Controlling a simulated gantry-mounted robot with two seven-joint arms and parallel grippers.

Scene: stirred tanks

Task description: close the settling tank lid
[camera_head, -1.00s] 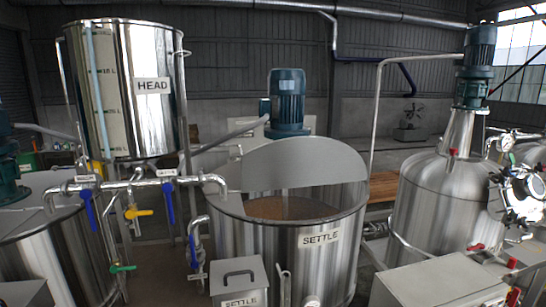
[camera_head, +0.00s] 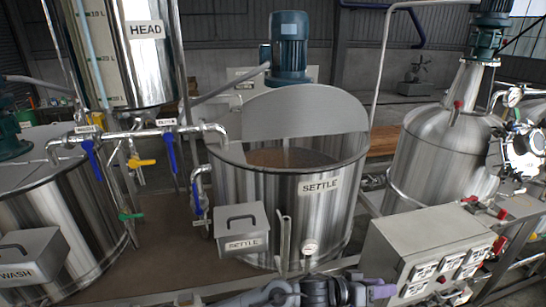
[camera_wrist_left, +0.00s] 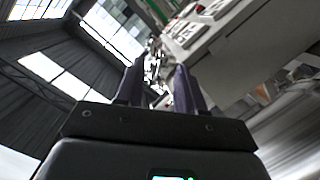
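The settling tank (camera_head: 335,215), a steel drum labelled SETTLE, stands in the middle of the head view. Its lid (camera_head: 300,115) is a grey half-disc flap tilted up from the tank's top, so the front half of the mouth is open. Brown contents (camera_head: 285,158) show inside. My left gripper (camera_head: 385,292) is low at the bottom edge of the head view, in front of the tank and well below the lid. In the left wrist view its two dark fingers (camera_wrist_left: 158,75) are apart with nothing between them. My right gripper is not in view.
A small SETTLE box (camera_head: 242,230) with a handle stands at the tank's front left. A control box (camera_head: 425,250) with switches is at the front right. A blue-green motor (camera_head: 289,48) rises behind the lid. Pipes with blue-handled valves (camera_head: 172,152) are on the left.

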